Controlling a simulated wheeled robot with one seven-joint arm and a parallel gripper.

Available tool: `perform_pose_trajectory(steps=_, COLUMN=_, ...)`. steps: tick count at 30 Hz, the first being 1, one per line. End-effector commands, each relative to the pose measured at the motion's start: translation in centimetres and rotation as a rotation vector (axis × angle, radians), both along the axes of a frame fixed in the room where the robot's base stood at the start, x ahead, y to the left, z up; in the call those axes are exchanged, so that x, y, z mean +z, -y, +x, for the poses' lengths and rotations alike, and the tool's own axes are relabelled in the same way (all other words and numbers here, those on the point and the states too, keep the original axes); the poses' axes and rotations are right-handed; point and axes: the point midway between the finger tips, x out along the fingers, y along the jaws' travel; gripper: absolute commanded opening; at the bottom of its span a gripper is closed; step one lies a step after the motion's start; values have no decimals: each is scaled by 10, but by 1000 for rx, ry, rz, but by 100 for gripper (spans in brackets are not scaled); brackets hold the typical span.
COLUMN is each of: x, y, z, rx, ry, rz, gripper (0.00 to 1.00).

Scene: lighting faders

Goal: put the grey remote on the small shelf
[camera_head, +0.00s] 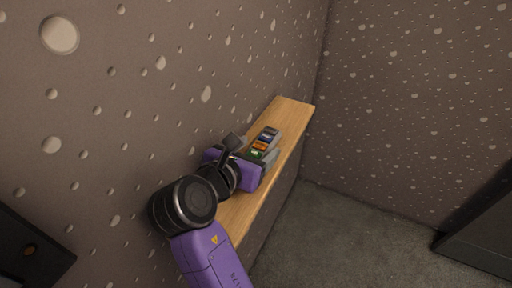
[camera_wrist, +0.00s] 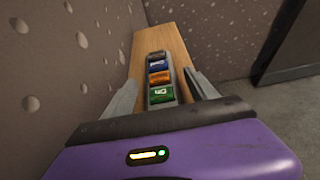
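The grey remote (camera_head: 268,137) has a row of coloured buttons: green, orange, blue and a dark one. It lies on a narrow wooden shelf (camera_head: 293,108) along the wall, and also shows in the wrist view (camera_wrist: 160,77). My gripper (camera_head: 257,150) is at the near end of the remote. In the wrist view its two grey fingers (camera_wrist: 160,84) are apart, one on each side of the remote, with a visible gap on the left. The gap on the right is narrower. The remote's near end is partly hidden by my gripper.
A speckled brown wall (camera_head: 130,90) runs close along the shelf's left side, and another wall (camera_head: 420,90) stands beyond its far end. Bare wood shows past the remote. A dark object (camera_head: 485,235) stands on the grey carpet (camera_head: 330,240) at right.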

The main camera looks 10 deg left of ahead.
Motion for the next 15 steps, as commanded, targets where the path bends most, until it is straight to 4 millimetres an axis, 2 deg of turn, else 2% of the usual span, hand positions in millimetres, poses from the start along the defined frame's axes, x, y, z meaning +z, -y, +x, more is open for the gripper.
perform_pose_trajectory(steps=11, x=2, y=-1, z=0, rx=1, ry=1, rz=0, gripper=67)
perform_pose_trajectory(steps=15, x=9, y=-7, z=-16, rx=3, ry=2, rz=0, gripper=67)
